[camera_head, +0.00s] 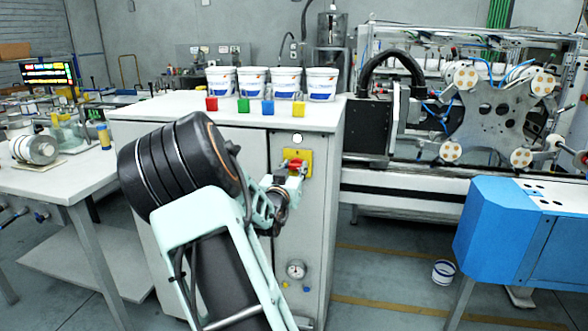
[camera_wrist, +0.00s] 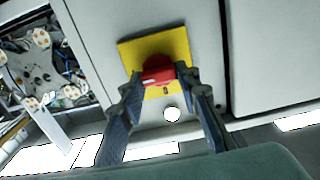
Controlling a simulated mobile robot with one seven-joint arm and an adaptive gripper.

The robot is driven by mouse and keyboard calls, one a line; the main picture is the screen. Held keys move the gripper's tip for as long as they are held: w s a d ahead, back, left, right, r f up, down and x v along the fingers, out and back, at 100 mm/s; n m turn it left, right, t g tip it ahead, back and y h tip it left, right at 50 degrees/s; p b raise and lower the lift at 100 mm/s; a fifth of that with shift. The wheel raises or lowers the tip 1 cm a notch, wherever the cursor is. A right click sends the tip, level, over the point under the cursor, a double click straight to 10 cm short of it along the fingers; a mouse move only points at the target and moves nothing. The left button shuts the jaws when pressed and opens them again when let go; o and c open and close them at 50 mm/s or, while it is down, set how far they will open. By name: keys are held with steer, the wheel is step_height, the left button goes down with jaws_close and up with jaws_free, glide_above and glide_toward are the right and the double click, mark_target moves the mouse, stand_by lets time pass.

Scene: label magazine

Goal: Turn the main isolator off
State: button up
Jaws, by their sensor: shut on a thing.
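The main isolator is a red rotary knob (camera_head: 293,161) on a square yellow plate (camera_head: 305,156), on the front of a grey cabinet (camera_head: 322,215). In the wrist view the red knob (camera_wrist: 158,70) sits in the middle of the yellow plate (camera_wrist: 175,44), with a small pale mark on its face. My gripper (camera_head: 287,172) has reached the plate from the front. In the wrist view the fingertips of my gripper (camera_wrist: 161,76) are closed on the two sides of the knob. The fingers partly cover the knob's ends, and I cannot read any position labels.
A round white button or lamp (camera_head: 298,138) sits close to the plate. A gauge (camera_head: 296,269) is lower on the cabinet. White buckets (camera_head: 285,82) and small coloured blocks (camera_head: 243,105) stand on top.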

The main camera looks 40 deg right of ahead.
steer(key=shift+n, duration=0.3)
steer(key=n+p, duration=0.1)
steer(key=n, duration=0.2)
steer(key=shift+n, duration=0.3)
steer(key=n+p, duration=0.2)
steer(key=n, duration=0.2)
steer(key=shift+w+a+f+n, duration=0.1)
steer(key=shift+n, duration=0.2)
steer(key=n+p, duration=0.1)
steer(key=n, duration=0.4)
steer(key=shift+f, duration=0.1)
steer(key=shift+f+n+p, duration=0.1)
steer(key=shift+n+p, duration=0.2)
steer(key=shift+n, duration=1.7)
steer(key=o, duration=1.2)
steer(key=shift+c, duration=0.2)
